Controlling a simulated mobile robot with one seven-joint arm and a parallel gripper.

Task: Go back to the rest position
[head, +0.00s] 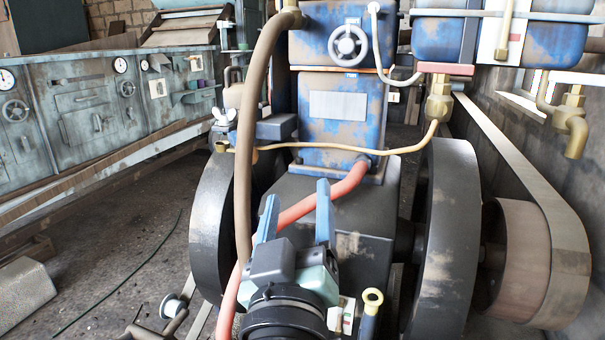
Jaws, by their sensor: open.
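My gripper (296,214) is at the lower middle of the head view, in front of the engine's dark base. Its two blue fingers point up and away and stand apart, with nothing held between them. A red hose (342,190) runs behind the fingers from the blue engine body (338,105). The engine has a dark flywheel on the left (214,225) and another on the right (447,240). A flat belt (530,185) runs around a brownish pulley (515,258) at the right.
A tan hose (255,120) hangs down just left of my gripper. A grey panel with gauges (80,110) lines the left wall. Open floor (130,250) lies between panel and engine.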

